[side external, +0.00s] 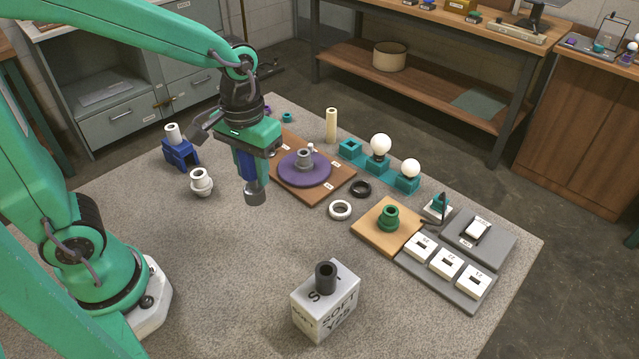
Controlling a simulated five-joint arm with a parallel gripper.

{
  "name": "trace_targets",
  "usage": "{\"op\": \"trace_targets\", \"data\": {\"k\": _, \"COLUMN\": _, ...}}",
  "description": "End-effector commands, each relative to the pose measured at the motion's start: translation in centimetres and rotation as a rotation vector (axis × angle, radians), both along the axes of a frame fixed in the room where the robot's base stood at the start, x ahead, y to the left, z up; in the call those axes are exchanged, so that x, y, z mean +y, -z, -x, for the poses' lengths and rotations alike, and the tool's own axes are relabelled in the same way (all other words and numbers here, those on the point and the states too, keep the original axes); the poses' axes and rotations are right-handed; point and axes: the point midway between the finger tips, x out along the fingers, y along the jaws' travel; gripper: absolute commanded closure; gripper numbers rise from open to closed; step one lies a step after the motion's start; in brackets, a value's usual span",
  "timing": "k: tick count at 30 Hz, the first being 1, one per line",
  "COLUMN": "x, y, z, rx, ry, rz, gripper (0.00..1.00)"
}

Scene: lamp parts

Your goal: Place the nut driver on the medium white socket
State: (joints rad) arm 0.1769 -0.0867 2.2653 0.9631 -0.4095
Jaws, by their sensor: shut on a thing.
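My gripper (249,168) points down above the left middle of the table. It is shut on a tool with a grey round end (256,194), which looks like the nut driver. The tool hangs in the air, apart from the table, and its upper part is hidden by the jaws. A white ringed socket (201,183) stands on the table to the left of the tool. Another white tube-like piece (172,133) stands in a blue holder (180,154) further back left. I cannot tell from their sizes which is the medium white socket.
A purple disc (305,170) lies on a brown board behind the gripper. Bulbs (380,146) stand in teal holders at the back. A green socket (388,217) sits on a wooden board. A white box (325,305) bears a black tube (325,277). The front-left table is clear.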

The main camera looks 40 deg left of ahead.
Motion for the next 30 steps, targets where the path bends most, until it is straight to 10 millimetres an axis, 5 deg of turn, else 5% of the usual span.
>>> {"op": "trace_targets", "data": {"k": 18, "x": 7.8, "y": -5.8, "z": 1.5, "rx": -0.003, "ry": -0.598, "rz": 0.001, "gripper": 0.94}}
{"op": "trace_targets", "data": {"k": 30, "x": 9.0, "y": -6.7, "z": 2.1, "rx": 0.0, "ry": -0.705, "rz": 0.0, "gripper": 0.94}}
